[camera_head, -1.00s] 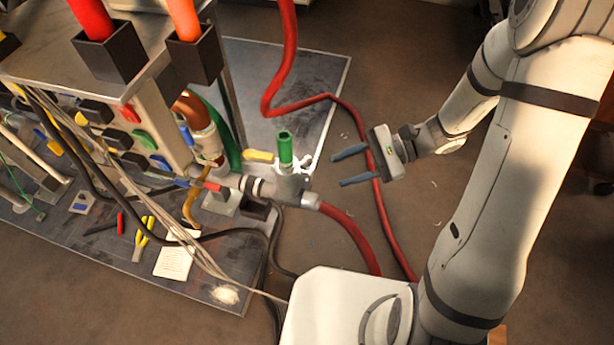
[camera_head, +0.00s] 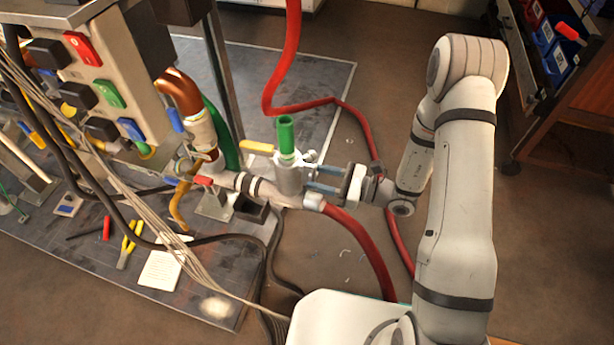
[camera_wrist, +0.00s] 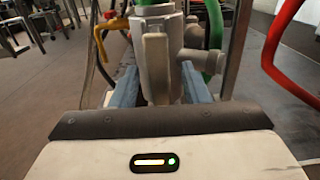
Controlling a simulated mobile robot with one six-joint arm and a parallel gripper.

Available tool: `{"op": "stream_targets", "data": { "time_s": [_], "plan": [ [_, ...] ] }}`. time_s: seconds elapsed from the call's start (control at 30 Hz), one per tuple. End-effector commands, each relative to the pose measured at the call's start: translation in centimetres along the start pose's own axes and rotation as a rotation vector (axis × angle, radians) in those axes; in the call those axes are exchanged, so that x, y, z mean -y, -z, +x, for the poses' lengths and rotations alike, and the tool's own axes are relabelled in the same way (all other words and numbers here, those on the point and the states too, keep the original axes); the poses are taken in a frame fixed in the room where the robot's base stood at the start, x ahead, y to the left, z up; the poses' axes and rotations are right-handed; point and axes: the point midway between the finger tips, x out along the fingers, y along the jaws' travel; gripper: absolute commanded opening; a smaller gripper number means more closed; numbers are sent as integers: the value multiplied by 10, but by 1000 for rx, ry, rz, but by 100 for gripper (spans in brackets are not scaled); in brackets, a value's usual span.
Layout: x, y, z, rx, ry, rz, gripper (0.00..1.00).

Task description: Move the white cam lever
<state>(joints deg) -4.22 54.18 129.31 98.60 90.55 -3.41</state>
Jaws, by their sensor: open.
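The white cam lever (camera_wrist: 155,68) hangs from the side of a grey-white coupling (camera_head: 288,178) with a green pipe stub (camera_head: 286,136) on top. In the wrist view the lever stands upright in front of the coupling, in the gap between my fingers. My gripper (camera_head: 312,179) is open, with blue fingers pointing left at the coupling from its right side. In the wrist view my gripper (camera_wrist: 159,88) has one finger on each side of the lever, with neither seen to press on it. In the head view the lever is small and partly hidden by the fingers.
A red hose (camera_head: 365,250) runs from the coupling toward the lower right. Another red hose (camera_head: 305,103) passes behind my gripper. A yellow-handled valve (camera_head: 258,147) sits left of the coupling. Dark cables (camera_head: 268,260) hang below. Floor to the right is mostly clear.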

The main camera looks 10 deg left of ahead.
Motion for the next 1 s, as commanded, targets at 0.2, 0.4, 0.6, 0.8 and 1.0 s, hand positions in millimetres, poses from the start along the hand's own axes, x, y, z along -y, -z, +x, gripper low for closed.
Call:
{"op": "stream_targets", "data": {
  "time_s": [0.2,0.4,0.6,0.8,1.0],
  "plan": [
    [0,1,21,0,-1,-2,42],
    [0,0,24,0,0,-1,42],
    [0,0,24,0,0,-1,35],
    [0,0,23,0,1,-1,19],
    [1,0,23,0,2,-1,3]
  ]
}}
